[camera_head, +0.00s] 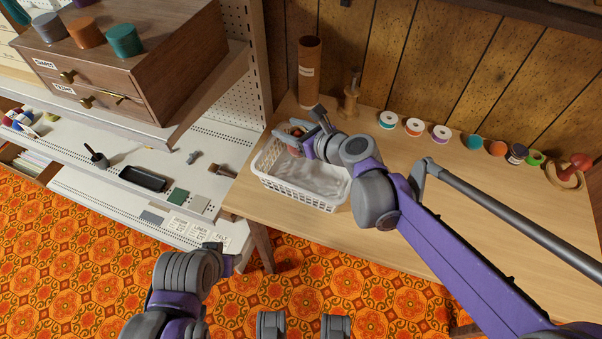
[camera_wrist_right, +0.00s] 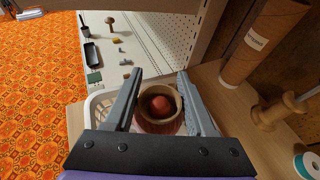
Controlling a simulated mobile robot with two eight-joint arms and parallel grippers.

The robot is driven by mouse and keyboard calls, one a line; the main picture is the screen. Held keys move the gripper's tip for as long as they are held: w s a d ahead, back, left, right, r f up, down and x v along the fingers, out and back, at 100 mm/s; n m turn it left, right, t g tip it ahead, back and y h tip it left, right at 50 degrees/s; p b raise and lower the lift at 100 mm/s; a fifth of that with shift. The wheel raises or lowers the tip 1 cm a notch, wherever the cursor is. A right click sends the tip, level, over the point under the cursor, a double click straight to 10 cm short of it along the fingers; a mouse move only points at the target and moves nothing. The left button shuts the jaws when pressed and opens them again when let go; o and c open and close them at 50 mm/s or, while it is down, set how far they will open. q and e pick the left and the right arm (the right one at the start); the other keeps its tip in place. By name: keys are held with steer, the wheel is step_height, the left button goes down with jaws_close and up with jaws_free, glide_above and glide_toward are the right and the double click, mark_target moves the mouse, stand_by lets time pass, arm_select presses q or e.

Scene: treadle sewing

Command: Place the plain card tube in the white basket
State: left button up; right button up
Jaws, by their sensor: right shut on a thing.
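My right gripper (camera_wrist_right: 158,85) is at the left part of the white basket (camera_head: 302,193), with its fingers on either side of a round, open-ended thing. It appears to be the plain card tube (camera_wrist_right: 148,128), seen end-on with a tan rim and brown wall. Something red shows inside the rim; I cannot tell what it is. In the head view only a little reddish-brown shows by the fingers, and my wrist hides much of it. I cannot tell whether the tube touches the basket. My left arm is low at the left; its fingers are not clear.
A tall labelled brown tube (camera_head: 309,72) stands at the table's back, beside a wooden spool (camera_head: 350,97). Several thread reels line the back edge. A red mushroom-shaped thing (camera_head: 580,161) is at the right. A shelf unit (camera_head: 140,188) stands left.

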step_height(320, 180, down, 10)
steer(key=shift+r+b, duration=0.15)
steer(key=shift+b, duration=0.9)
steer(key=shift+f, duration=0.2)
steer(key=o, duration=1.3)
steer(key=shift+r, duration=0.15)
steer(key=shift+s+d+r, duration=0.15)
steer(key=shift+r, duration=0.05)
steer(key=p+v, duration=0.2)
steer(key=v, duration=0.9)
steer(key=shift+s+d, duration=0.25)
steer(key=shift+s, duration=0.05)
